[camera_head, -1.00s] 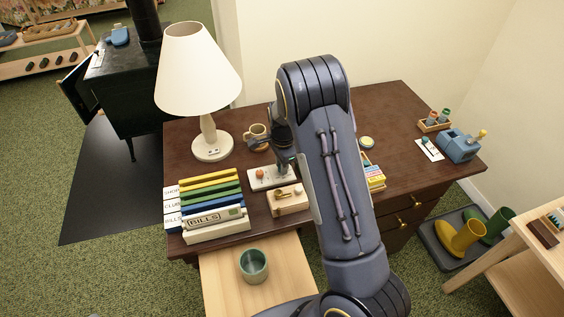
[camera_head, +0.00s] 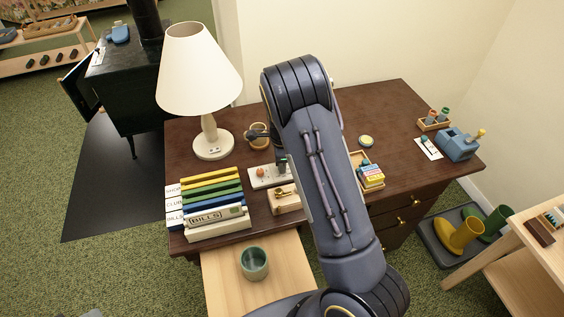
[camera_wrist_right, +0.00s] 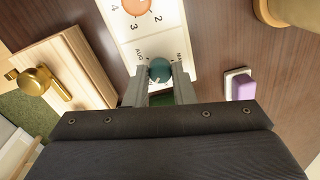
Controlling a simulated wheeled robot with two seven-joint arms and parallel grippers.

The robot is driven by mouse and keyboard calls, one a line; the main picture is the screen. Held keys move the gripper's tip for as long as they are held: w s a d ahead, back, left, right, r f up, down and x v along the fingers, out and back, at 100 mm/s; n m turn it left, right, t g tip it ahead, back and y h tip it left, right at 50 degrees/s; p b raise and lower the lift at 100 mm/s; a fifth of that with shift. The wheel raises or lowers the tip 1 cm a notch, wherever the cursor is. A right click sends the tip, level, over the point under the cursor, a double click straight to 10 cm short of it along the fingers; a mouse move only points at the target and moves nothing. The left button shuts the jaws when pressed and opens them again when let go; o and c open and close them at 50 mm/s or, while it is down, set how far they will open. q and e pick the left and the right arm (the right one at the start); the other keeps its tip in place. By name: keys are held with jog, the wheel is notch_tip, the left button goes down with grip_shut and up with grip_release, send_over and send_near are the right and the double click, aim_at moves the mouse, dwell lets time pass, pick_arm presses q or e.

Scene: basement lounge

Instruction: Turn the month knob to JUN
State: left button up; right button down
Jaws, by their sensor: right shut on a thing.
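A white panel (camera_head: 262,181) lies on the brown desk, with an orange knob (camera_head: 260,172) on its left part. In the right wrist view the panel (camera_wrist_right: 128,53) shows the orange knob (camera_wrist_right: 136,6) with numbers around it. Nearer is a teal knob (camera_wrist_right: 160,68) with month letters around it; "AUG" reads at its left, others are partly hidden. My right gripper (camera_wrist_right: 160,87) is shut on the teal knob, one finger on each side. In the head view the arm hides the teal knob. Which month the knob points to cannot be read. My left gripper is out of view.
A wooden box (camera_head: 288,207) with a brass fitting sits just in front of the panel. A mug (camera_head: 258,142) and a lamp (camera_head: 208,135) stand behind and left. A purple-topped block (camera_wrist_right: 242,87) lies right of the knob in the wrist view.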

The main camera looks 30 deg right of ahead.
jog(key=c, duration=1.2)
grip_release()
notch_tip(320, 180, up, 7)
jog(key=shift+a+f, duration=0.1)
jog(key=shift+f, duration=0.05)
jog(key=shift+s+r, duration=0.15)
jog(key=shift+r, duration=0.4)
